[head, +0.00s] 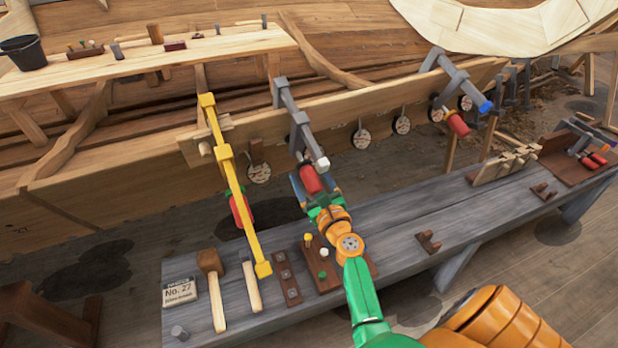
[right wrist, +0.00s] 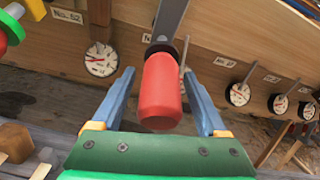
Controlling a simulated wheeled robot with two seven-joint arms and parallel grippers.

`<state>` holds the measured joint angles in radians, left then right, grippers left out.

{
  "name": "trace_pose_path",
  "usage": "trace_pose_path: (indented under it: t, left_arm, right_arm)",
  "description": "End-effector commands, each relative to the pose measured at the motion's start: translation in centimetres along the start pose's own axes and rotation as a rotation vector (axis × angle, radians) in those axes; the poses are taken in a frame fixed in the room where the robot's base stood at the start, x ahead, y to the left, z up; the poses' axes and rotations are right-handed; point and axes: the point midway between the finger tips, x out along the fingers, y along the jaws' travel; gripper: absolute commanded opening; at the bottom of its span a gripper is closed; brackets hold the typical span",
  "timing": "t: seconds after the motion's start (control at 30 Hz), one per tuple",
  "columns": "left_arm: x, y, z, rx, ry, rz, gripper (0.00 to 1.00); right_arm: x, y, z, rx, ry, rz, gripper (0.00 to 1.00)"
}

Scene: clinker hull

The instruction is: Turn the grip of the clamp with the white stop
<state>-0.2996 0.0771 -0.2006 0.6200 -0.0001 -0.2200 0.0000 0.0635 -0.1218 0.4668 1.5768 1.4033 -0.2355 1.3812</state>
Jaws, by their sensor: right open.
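The clamp with the white stop (head: 323,163) hangs on the plank edge in the middle of the head view; its bar (head: 291,104) is grey. Its red grip (head: 311,179) points down toward the bench. My right gripper (head: 315,187) is open at this grip, one blue finger on each side. In the right wrist view the red grip (right wrist: 160,92) stands between the fingers with a visible gap on both sides, so neither finger appears to touch it. My left gripper is not in view.
A yellow clamp (head: 229,180) stands close left, and a blue-stopped clamp (head: 460,85) hangs farther right. Round dials (head: 361,138) hang along the plank (head: 380,100). The bench (head: 395,220) below holds a mallet (head: 212,285), a chisel-like tool (head: 251,287) and small blocks.

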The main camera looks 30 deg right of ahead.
Motion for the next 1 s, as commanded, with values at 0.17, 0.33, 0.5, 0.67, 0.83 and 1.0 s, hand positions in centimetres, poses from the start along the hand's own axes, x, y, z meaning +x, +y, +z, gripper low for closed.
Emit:
trace_pose_path:
  t: [0.17,0.33,0.5,0.67,0.83,1.0]
  left_arm:
    - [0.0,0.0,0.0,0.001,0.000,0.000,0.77]
    - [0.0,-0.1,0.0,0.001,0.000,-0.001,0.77]
    - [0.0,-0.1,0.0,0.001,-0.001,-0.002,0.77]
    - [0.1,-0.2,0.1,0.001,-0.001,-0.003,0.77]
    - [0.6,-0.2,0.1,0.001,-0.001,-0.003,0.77]
    - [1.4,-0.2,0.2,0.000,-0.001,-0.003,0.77]
  right_arm:
    - [0.0,0.0,0.0,-0.001,0.000,0.000,0.71]
    - [0.0,0.0,0.0,-0.001,0.001,0.001,0.25]
    - [-0.1,0.0,0.0,-0.002,0.001,0.001,0.00]
    - [-0.1,0.0,-0.1,-0.016,0.000,-0.004,0.00]
    - [-0.1,0.0,-0.2,-0.076,0.000,-0.027,0.00]
    - [-0.1,-0.1,-0.3,-0.191,0.000,-0.071,0.00]
